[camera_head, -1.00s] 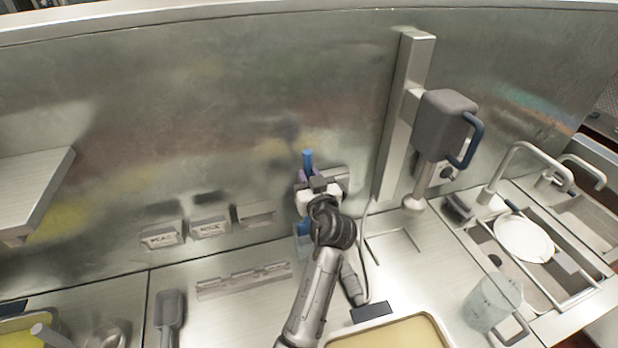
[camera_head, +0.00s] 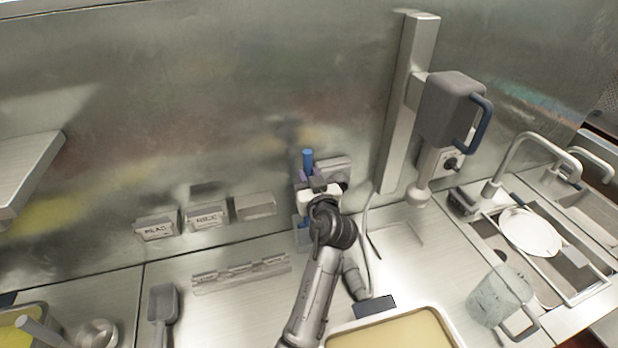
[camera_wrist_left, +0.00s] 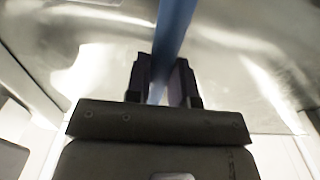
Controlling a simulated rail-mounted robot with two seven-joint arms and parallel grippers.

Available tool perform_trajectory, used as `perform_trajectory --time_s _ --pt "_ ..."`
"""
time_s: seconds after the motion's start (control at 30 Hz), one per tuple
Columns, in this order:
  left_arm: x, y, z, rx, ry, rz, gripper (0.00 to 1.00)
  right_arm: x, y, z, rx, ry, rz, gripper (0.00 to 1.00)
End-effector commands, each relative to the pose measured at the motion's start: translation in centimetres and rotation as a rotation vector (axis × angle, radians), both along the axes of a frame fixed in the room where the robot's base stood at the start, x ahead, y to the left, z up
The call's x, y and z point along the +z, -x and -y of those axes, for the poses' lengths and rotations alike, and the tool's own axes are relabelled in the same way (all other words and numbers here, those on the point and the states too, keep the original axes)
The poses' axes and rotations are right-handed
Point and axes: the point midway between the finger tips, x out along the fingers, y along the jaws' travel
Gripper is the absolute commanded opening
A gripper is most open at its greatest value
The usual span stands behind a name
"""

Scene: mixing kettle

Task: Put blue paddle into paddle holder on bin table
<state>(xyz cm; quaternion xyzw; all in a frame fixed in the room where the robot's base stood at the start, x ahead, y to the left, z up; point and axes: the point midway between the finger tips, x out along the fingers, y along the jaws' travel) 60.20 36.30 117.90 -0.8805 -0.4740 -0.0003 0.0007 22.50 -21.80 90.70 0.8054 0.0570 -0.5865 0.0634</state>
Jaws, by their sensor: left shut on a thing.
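The blue paddle (camera_head: 308,158) stands about upright at the back wall, its handle top showing above my left gripper (camera_head: 318,186). The gripper is shut on its handle. In the left wrist view the blue handle (camera_wrist_left: 174,32) runs up between the dark fingers of the left gripper (camera_wrist_left: 163,82). Below the gripper, a bluish-grey container-like shape (camera_head: 302,238) shows beside my arm; it may be the paddle holder. The paddle's lower end is mostly hidden, so I cannot tell how deep it sits there. My right gripper is not in view.
Labelled wall bins (camera_head: 207,217) hang to the left, above a slotted metal rack (camera_head: 240,272). A grey scoop (camera_head: 164,305) lies at front left. A tray (camera_head: 395,330) of yellow content is at front right. A mixer (camera_head: 450,110), clear jug (camera_head: 497,297) and sink stand further right.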

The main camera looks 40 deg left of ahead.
Motion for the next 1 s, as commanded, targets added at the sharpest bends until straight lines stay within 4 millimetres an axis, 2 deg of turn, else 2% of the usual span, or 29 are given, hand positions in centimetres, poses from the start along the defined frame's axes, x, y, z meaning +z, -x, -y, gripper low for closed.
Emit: perform_trajectory --time_s 0.47,0.5,0.77,0.93,1.0 --pt "-0.22 0.0 0.01 0.0 0.0 0.001 0.0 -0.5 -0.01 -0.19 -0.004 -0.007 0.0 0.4" --pt "-0.22 0.0 0.01 0.0 0.0 0.001 0.26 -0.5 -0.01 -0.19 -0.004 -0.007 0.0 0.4" --pt "-0.27 0.0 0.01 0.0 0.0 0.001 0.51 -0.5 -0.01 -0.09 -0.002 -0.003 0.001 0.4" --pt "-0.29 0.0 0.01 0.0 0.0 0.0 0.52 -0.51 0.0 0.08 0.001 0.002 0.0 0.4" --pt "-0.36 -0.01 0.0 0.0 0.001 -0.001 0.59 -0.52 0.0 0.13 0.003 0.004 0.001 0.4"
